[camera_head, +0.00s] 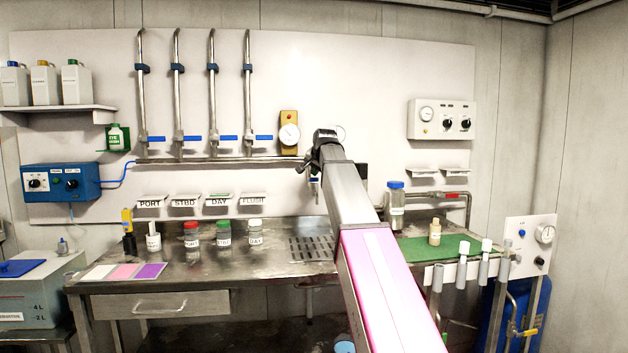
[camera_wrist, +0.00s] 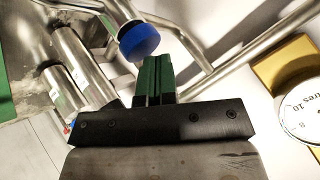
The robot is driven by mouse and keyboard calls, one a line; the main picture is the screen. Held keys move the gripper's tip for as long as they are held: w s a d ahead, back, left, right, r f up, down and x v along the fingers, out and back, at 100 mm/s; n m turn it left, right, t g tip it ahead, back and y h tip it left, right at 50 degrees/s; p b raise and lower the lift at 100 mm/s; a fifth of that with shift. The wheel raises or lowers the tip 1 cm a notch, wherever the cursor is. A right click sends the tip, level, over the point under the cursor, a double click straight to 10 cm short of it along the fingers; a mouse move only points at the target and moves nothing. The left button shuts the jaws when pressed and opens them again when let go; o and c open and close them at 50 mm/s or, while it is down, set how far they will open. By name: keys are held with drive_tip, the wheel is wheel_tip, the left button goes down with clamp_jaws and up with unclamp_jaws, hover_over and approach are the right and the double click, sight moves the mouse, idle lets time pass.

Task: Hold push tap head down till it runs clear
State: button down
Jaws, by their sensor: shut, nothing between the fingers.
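The push tap head looks to be the blue round cap (camera_wrist: 138,42) on a metal fitting in the wrist view. My gripper's green fingers (camera_wrist: 154,66) are closed together, with nothing between them. Their tips lie right beside the cap's lower edge in the picture; I cannot tell whether they touch it. In the head view the dark end of my arm (camera_head: 326,140) is in front of the back panel, right of the yellow gauge plate (camera_head: 289,117). My arm hides the tap head and fingertips there. No water flow is visible.
The gauge (camera_wrist: 302,108) is close at the right in the wrist view, with steel pipes (camera_wrist: 75,62) at the left. A drain grating (camera_head: 305,247) lies in the steel bench. A blue-capped bottle (camera_head: 396,205) stands right of my arm. Several labelled jars stand left.

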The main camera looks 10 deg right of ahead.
drive_tip(key=shift+r, duration=0.6)
drive_tip(key=shift+r, duration=2.45)
drive_tip(key=shift+s, duration=0.1)
